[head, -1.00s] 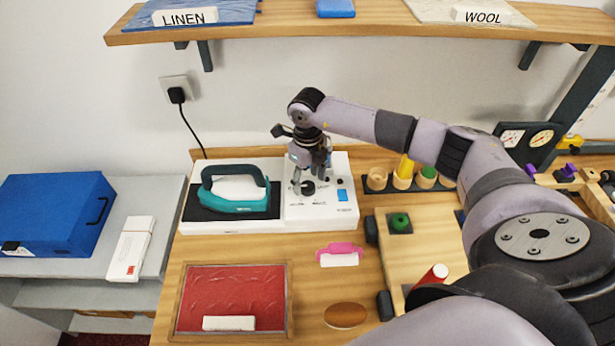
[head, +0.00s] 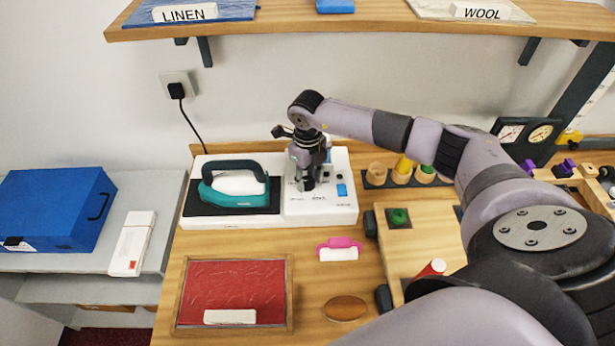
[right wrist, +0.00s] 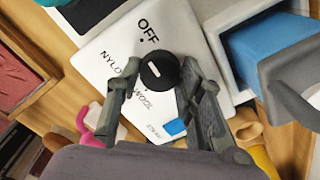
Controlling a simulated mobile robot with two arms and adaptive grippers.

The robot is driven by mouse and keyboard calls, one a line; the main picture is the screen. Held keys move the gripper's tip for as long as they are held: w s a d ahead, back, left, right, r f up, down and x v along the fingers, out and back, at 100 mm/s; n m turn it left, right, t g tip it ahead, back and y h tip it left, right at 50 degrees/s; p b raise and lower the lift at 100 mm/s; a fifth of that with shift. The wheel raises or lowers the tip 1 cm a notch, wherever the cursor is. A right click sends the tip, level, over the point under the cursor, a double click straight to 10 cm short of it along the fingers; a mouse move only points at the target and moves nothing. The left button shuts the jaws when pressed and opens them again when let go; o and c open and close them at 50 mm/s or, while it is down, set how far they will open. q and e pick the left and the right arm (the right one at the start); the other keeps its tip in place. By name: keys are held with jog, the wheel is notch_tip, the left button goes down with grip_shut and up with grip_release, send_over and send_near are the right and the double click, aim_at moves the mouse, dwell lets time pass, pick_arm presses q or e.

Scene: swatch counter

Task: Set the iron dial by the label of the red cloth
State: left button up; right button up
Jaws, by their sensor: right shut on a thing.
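The iron dial (right wrist: 160,72) is a round black knob with a white mark, on the white iron station (head: 260,220). "OFF", "NYLON" and "WOOL" print beside it in the right wrist view. My right gripper (head: 309,184) is down at the knob, its fingers (right wrist: 160,90) shut on it from both sides. The mark lies slanted; I cannot tell which word it points to. The red cloth (head: 232,284) lies in a wooden frame at the front left. Its white label (head: 229,317) shows no readable text. My left gripper is not in view.
The teal iron (head: 240,190) rests on the station's black pad. A pink-handled thing (head: 339,243) and a brown oval (head: 345,308) lie in front. Shelf cloths carry a LINEN label (head: 184,13) and a WOOL label (head: 482,13). A blue case (head: 55,217) stands left.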

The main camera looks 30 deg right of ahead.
jog(key=c, duration=0.3)
